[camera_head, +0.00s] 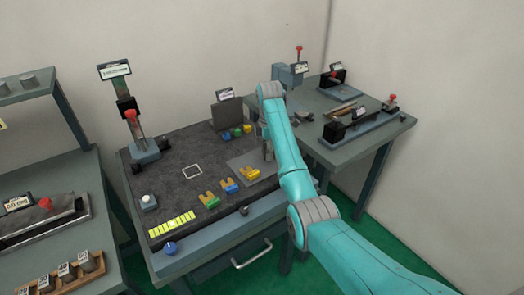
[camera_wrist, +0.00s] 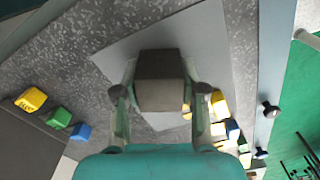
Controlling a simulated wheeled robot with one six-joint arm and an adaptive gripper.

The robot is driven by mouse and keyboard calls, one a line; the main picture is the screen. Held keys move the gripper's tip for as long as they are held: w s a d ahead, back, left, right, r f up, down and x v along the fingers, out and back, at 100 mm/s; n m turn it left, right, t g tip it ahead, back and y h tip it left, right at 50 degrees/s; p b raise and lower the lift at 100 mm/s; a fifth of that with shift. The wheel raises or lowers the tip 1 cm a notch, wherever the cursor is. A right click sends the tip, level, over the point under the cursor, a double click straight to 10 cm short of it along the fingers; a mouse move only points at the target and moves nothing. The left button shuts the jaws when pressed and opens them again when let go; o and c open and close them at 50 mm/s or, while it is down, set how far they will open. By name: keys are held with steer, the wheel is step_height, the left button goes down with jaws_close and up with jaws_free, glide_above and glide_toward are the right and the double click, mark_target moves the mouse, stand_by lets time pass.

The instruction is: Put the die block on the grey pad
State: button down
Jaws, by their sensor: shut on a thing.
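The die block (camera_wrist: 160,68) is a dark grey-brown block in the wrist view. My gripper (camera_wrist: 160,94) has its two fingers against the block's sides and is shut on it. The grey pad (camera_wrist: 118,50) is a smooth, lighter sheet lying behind the block in that view. In the head view the pad (camera_head: 238,162) lies on the dark speckled bench top, right of its middle, and my arm covers its right part. My gripper (camera_head: 266,143) is over the pad's right side there, mostly hidden by my arm. I cannot tell whether the block touches the pad.
Yellow (camera_head: 250,174), blue (camera_head: 229,186) and green (camera_head: 208,200) pieces stand along the bench's front, close to the pad. Small coloured blocks (camera_head: 237,132) sit behind it by a dark upright panel (camera_head: 227,113). A post with a red knob (camera_head: 131,115) stands at the left.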

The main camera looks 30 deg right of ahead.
steer(key=shift+f, duration=0.4)
steer(key=shift+f, duration=0.1)
steer(key=c, duration=0.7)
jaws_free()
steer(key=shift+o, duration=0.2)
